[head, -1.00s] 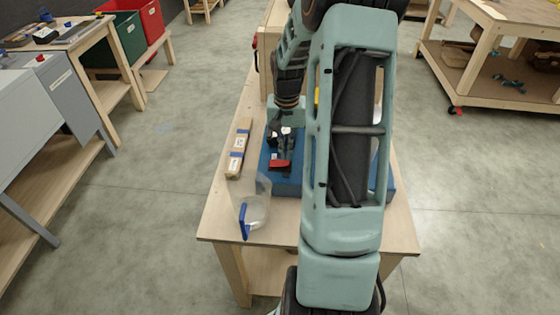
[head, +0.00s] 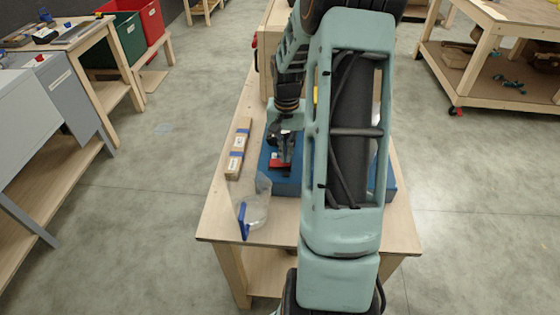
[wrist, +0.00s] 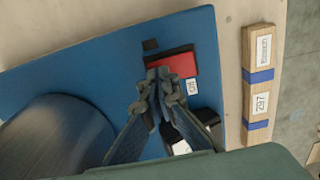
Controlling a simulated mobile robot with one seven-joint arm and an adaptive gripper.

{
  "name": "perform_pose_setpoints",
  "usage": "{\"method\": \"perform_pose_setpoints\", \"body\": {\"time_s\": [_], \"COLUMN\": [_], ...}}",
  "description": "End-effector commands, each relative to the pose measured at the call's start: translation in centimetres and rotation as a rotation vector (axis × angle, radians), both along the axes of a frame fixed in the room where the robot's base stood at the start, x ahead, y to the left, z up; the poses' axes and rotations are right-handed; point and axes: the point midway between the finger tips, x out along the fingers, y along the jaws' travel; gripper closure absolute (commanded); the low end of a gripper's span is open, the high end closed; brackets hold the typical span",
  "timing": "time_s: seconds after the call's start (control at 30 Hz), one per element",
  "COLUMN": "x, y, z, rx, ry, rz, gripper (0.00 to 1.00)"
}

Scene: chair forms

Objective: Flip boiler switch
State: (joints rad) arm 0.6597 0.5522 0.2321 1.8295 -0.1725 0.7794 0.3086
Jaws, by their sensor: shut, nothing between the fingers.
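The boiler switch shows as a red rocker (wrist: 172,65) with a dark edge, set on a blue board (wrist: 100,62). In the head view the red part (head: 275,160) is partly covered by my gripper (head: 284,158). In the wrist view my gripper (wrist: 160,82) is shut and empty, its fingertips at the near edge of the red rocker. I cannot tell whether they touch it. A small white label (wrist: 191,86) lies beside the rocker, to the right of the fingertips. The switch's exact tilt is unclear.
A dark part with white labels (wrist: 212,120) is close to the fingers. A large dark cylinder (wrist: 55,135) stands on the board. A wooden block with blue bands (head: 238,148) and a clear container with a blue edge (head: 255,211) are on the wooden table (head: 220,208).

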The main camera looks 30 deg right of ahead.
Motion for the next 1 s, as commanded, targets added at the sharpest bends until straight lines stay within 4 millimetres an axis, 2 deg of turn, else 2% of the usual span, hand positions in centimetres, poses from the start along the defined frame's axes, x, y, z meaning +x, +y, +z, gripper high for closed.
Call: {"method": "perform_pose_setpoints", "body": {"time_s": [0.67, 1.0], "x": [0.0, 0.0], "y": [0.0, 0.0], "z": [-0.9, 1.4], "rx": [0.001, -0.001], "ry": [0.001, -0.001], "rz": [0.001, 0.001], "gripper": [1.0, 1.0]}}
